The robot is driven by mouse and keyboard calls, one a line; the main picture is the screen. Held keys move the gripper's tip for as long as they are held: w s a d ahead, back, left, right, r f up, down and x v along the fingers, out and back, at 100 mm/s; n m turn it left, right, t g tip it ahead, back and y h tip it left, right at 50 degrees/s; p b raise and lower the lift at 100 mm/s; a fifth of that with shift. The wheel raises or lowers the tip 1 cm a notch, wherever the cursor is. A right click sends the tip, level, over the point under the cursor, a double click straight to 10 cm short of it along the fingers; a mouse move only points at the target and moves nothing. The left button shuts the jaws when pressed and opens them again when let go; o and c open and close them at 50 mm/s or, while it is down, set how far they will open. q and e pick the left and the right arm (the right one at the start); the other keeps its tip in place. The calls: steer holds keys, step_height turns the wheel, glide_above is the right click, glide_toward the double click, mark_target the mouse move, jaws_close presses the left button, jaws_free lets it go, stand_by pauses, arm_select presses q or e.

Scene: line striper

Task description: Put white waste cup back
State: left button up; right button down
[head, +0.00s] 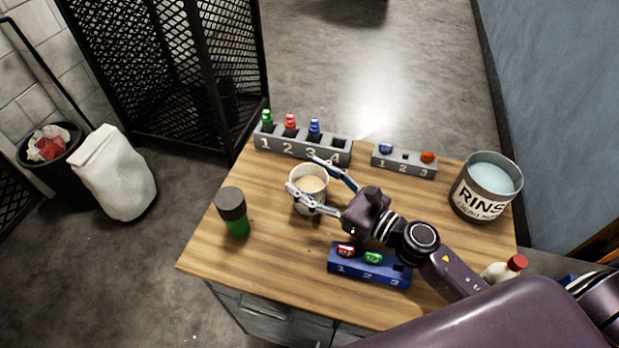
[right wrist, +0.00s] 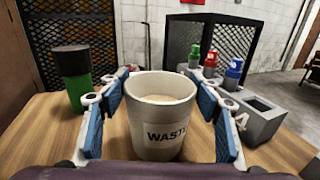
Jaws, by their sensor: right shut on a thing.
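The white waste cup (head: 312,180) is upright over the left middle part of the wooden table, with pale contents inside. In the right wrist view the cup (right wrist: 162,125) shows its dark "WASTE" label, partly cut off by a finger. My right gripper (head: 322,190) is shut on the cup, with one finger on each side. Its blue-padded fingers (right wrist: 165,120) flank the cup in the wrist view. I cannot tell whether the cup's base touches the table. My left gripper is not in view.
A dark-capped green jar (head: 234,212) stands left of the cup. Behind is a grey numbered rack (head: 300,146) with three bottles, its slot 4 empty. A smaller grey rack (head: 404,162), a rinse bucket (head: 478,200), a blue rack (head: 368,268) and a red-capped bottle (head: 500,270) stand rightward.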

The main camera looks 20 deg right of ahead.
steer(key=shift+f, duration=0.15)
steer(key=c, duration=0.7)
jaws_free()
steer(key=shift+s+d, duration=0.15)
steer(key=shift+s, duration=0.05)
steer(key=b+v, duration=0.4)
steer(key=v, duration=0.6)
steer(key=shift+s+d, duration=0.2)
steer(key=shift+s, duration=0.05)
steer(key=shift+s+d+r, duration=0.2)
steer(key=shift+s+d, duration=0.05)
steer(key=shift+s, duration=0.15)
